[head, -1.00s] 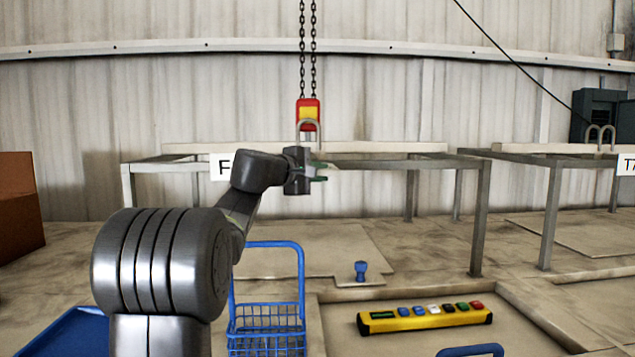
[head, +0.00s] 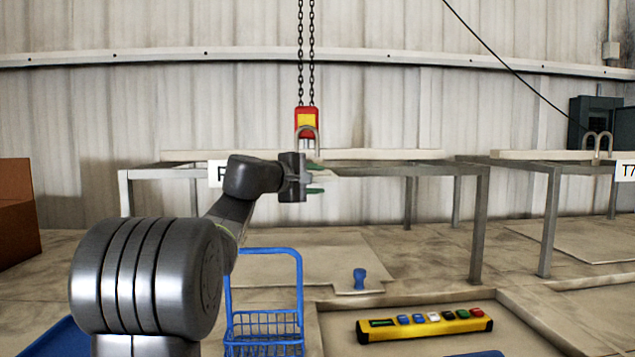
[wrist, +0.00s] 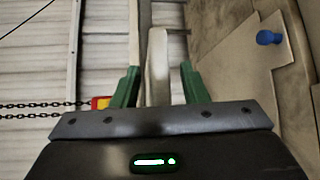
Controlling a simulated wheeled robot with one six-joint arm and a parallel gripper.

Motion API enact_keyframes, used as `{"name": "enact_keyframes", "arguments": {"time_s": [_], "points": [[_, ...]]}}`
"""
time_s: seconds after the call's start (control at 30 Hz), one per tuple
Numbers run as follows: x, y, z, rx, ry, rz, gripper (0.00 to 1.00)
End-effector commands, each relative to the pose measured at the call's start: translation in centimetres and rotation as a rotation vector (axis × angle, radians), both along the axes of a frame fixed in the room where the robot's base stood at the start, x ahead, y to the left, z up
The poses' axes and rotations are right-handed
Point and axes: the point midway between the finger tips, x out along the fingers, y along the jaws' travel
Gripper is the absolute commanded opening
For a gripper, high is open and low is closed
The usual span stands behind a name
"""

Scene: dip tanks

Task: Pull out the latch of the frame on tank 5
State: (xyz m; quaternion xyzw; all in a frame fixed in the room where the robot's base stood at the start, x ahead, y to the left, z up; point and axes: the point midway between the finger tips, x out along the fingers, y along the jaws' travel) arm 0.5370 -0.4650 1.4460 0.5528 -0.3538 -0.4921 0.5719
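My gripper (head: 316,178) is open, its two green fingers apart, in front of a grey steel frame (head: 430,170) with a pale beam (head: 390,155) along its top. In the wrist view, my gripper (wrist: 158,88) has a pale bar (wrist: 158,60) between its fingers; I cannot tell whether they touch it. A sign on the frame (head: 215,174) is mostly hidden by my arm; only part of one letter shows. A blue knob (head: 360,278) stands on a pale slab below and right of my gripper; it also shows in the wrist view (wrist: 268,38). I cannot make out a latch.
A red and yellow hoist block (head: 307,120) hangs on chains just above my gripper, by a grey loop. A blue basket (head: 263,325) and a yellow button box (head: 425,325) are below. Another frame (head: 550,215) with a T7 sign (head: 627,170) stands right.

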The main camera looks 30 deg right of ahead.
Motion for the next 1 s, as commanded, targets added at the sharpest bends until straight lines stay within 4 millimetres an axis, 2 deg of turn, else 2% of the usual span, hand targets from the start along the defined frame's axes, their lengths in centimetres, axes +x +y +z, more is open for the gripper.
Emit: {"name": "enact_keyframes", "arguments": {"time_s": [0.3, 0.5, 0.7, 1.0], "points": [[-1.8, 6.8, 0.7, -0.002, -0.002, 0.006, 0.4], [-2.8, 10.4, 1.3, -0.001, -0.001, 0.005, 0.4], [-3.3, 12.0, 1.6, 0.0, 0.0, 0.001, 0.4], [-3.4, 12.2, 1.7, 0.0, 0.0, 0.0, 0.4]]}}
